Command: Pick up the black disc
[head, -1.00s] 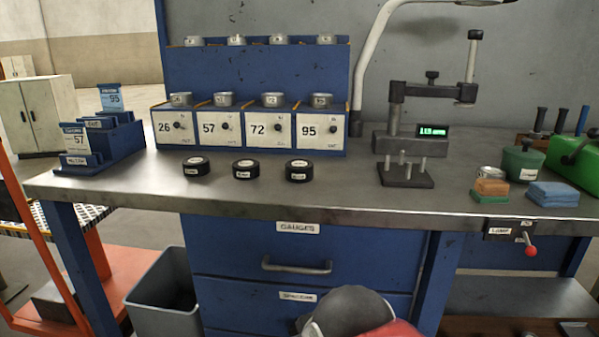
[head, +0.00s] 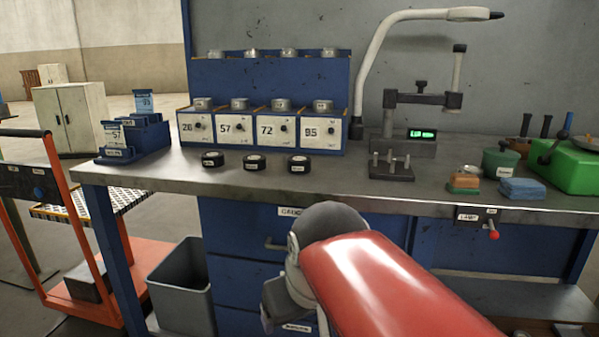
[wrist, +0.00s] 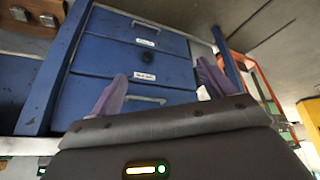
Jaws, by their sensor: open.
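Three black discs with small white labels lie flat in a row on the grey workbench (head: 350,186), in front of the numbered boxes: a left one (head: 212,160), a middle one (head: 254,163) and a right one (head: 299,165). My gripper shows in the wrist view (wrist: 161,84) with its two purple fingers spread apart and nothing between them. It faces the blue drawers, and no disc is in that view. In the head view my wrist is in front of the drawers, below the bench top and the discs. The fingers cannot be made out there.
Boxes marked 26, 57, 72 and 95 (head: 285,130) stand behind the discs. A blue card rack (head: 150,140) is at left, a gauge stand (head: 392,170) at right. The bench's front edge lies between my wrist and the discs. An orange cart (head: 55,215) and grey bin (head: 183,290) stand left.

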